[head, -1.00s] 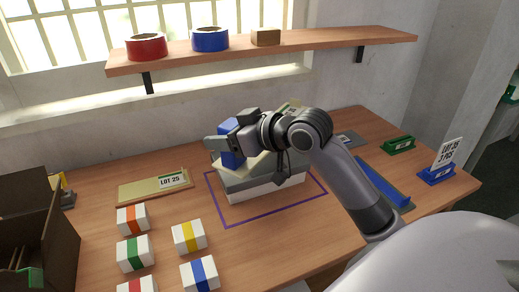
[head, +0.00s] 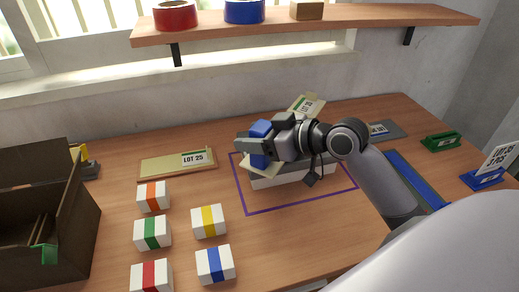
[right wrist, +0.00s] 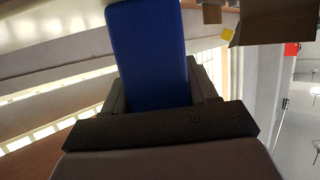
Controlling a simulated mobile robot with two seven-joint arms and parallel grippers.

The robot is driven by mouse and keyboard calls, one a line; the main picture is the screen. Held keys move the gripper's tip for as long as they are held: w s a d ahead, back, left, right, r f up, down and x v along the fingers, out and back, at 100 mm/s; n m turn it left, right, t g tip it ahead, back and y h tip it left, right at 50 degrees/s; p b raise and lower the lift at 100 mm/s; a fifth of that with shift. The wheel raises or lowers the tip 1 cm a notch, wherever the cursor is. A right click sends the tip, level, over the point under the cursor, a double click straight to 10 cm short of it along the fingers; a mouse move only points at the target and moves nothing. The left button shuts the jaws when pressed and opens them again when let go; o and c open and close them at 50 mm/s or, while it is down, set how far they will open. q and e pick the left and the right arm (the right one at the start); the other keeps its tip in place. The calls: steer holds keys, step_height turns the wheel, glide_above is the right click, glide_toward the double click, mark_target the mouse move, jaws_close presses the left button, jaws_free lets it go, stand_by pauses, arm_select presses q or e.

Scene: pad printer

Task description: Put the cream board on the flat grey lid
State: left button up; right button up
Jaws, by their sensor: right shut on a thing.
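The cream board (head: 258,172) shows as a pale strip under a blue block (head: 260,142), which looks like its handle. My right gripper (head: 257,150) is shut on this blue block; the wrist view shows the blue block (right wrist: 150,55) between the fingers. The board is over the left part of a white box (head: 292,178) with a grey lid (head: 325,160). My gripper and arm hide most of the board and lid. I cannot tell whether the board touches the lid. My left gripper is not in view.
A purple outline (head: 300,204) surrounds the box. A tan LOT 25 board (head: 160,168) lies left, above several striped white boxes (head: 209,221). A brown carton (head: 75,215) stands far left. A blue strip (head: 415,178) and green holder (head: 441,142) are right. A shelf (head: 350,22) hangs behind.

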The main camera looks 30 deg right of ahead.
steer(key=shift+f, duration=2.15)
steer(key=o, duration=1.1)
steer(key=shift+o, duration=0.2)
steer(key=shift+r, duration=0.2)
steer(key=shift+s+d, duration=0.2)
steer(key=shift+s, duration=0.05)
steer(key=b+v, duration=0.1)
steer(key=v, duration=1)
steer(key=shift+b, duration=0.3)
steer(key=shift+r, duration=0.15)
